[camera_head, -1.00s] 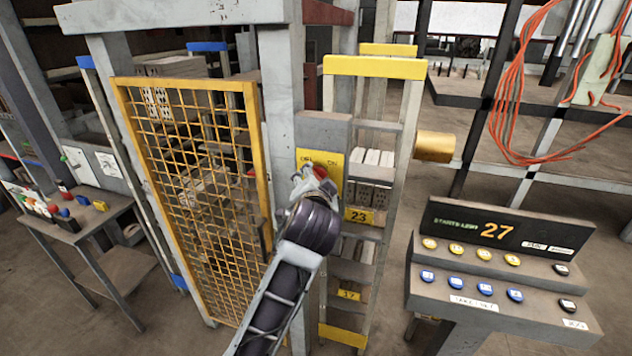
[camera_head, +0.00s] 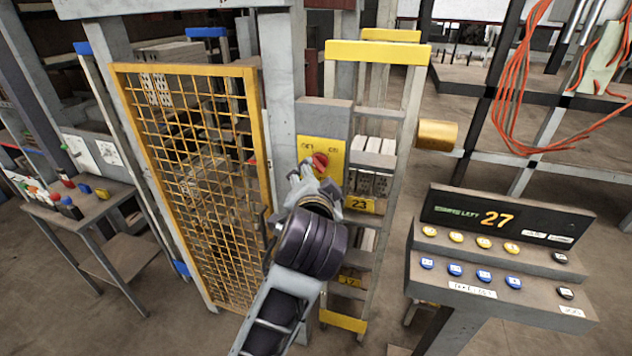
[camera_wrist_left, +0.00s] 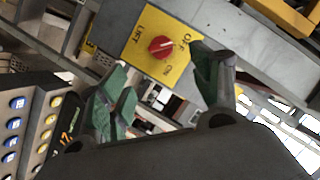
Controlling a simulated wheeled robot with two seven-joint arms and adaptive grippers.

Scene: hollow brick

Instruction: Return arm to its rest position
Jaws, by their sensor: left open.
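My left gripper (camera_head: 312,180) is in front of the yellow switch plate on the grey post, just below a red rotary knob (camera_head: 320,161). In the left wrist view the gripper (camera_wrist_left: 165,100) is open, its green-padded fingers well apart with nothing between them. The red knob (camera_wrist_left: 161,47) shows there beyond the fingertips, clear of them, on a yellow plate (camera_wrist_left: 140,65) lettered LIFT, OFF and ON. My left arm comes up from the bottom of the head view. My right gripper is not in view.
A yellow mesh gate (camera_head: 195,190) stands left of my arm. A yellow-topped rack (camera_head: 375,55) holding grey bricks is close on the right. A button console (camera_head: 500,250) reading 27 stands at right, a small table (camera_head: 85,212) at left. Open floor lies between.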

